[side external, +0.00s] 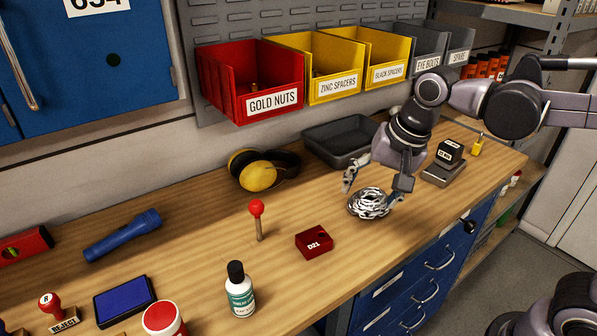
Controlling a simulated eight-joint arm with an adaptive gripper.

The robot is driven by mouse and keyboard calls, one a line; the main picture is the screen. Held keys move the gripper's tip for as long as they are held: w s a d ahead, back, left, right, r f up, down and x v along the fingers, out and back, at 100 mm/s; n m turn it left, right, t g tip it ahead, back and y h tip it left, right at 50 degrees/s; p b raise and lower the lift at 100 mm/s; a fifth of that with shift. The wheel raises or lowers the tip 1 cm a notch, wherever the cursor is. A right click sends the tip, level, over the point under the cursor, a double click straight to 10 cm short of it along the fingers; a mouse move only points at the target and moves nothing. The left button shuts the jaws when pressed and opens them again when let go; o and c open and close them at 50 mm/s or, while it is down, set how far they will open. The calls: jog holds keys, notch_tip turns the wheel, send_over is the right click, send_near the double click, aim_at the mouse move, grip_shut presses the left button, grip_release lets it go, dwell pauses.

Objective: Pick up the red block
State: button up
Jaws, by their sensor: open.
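The red block (314,242), marked D21, lies flat on the wooden bench (290,285) near its front edge. My gripper (371,190) is to the right of the red block and apart from it. Its fingers are spread open on either side of a small dish of silvery chain or wire (369,203). From this view I cannot tell whether the fingers touch the dish.
A red-knobbed rod (257,220) stands just left of the block, and a white bottle (240,290) stands in front left. Yellow earmuffs (262,170) and a black tray (338,140) lie behind. A dark block on a scale (444,172) stands right.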

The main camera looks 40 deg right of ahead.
aim_at(314, 237)
jog(key=w+a+m+g, duration=0.4)
jog(key=a+m, duration=0.6)
jog(key=shift+h, duration=0.3)
jog(key=shift+w+d+f, duration=0.1)
jog(key=shift+f, duration=2.35)
jog(key=shift+w+d+f, duration=0.1)
jog(key=shift+f, duration=2.3)
jog(key=c, duration=1.4)
